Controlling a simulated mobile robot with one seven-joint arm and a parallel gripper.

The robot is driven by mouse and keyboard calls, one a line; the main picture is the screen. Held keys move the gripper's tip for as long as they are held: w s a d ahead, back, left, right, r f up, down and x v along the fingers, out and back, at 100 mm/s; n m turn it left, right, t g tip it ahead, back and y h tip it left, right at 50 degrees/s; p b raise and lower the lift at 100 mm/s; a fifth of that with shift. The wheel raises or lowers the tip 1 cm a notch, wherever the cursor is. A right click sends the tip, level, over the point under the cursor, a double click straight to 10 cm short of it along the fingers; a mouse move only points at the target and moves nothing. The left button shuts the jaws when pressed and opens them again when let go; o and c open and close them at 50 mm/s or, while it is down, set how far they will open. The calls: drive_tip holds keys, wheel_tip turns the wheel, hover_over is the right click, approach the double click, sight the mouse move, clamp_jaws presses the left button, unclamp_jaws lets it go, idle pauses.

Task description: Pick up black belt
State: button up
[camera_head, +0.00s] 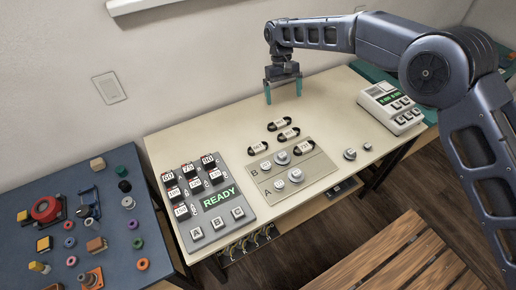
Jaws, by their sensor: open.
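Several black belts lie on the cream table (340,108). One black belt (279,125) is at the back, one (289,133) is just in front of it, and one (258,148) is to the left. Another black belt (303,148) rests on the right part of the beige board (318,166). Each has a pale label whose text is too small to read. My gripper (283,91) points down with its teal fingers apart. It is empty, at the back of the table, behind the belts and apart from them.
A grey panel (226,220) reading READY stands left of the board. A white device (392,107) is at the right; small round parts (350,154) lie before it. A blue table (110,225) holds loose parts. A wooden bench (392,262) is in front. The table's back middle is clear.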

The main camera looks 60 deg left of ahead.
drive_tip(key=n, duration=0.1)
approach(258, 147)
drive_tip(key=shift+s+f+h, duration=0.1)
drive_tip(key=shift+f+h, duration=0.3)
drive_tip(key=shift+f, duration=0.55)
drive_tip(key=shift+x, duration=3.35)
drive_tip(key=c, duration=1)
wheel_tip(258, 147, up, 19)
drive_tip(key=w+d+f, duration=0.4)
drive_tip(key=w+d, duration=0.4)
drive_tip(key=d, duration=0.1)
drive_tip(key=w+d+f, duration=0.4)
drive_tip(key=w+d, duration=0.4)
drive_tip(key=d, duration=0.1)
drive_tip(key=shift+d+f, duration=0.15)
drive_tip(key=shift+f, duration=2.15)
drive_tip(key=shift+d+f, duration=0.1)
drive_tip(key=shift+f, duration=2.2)
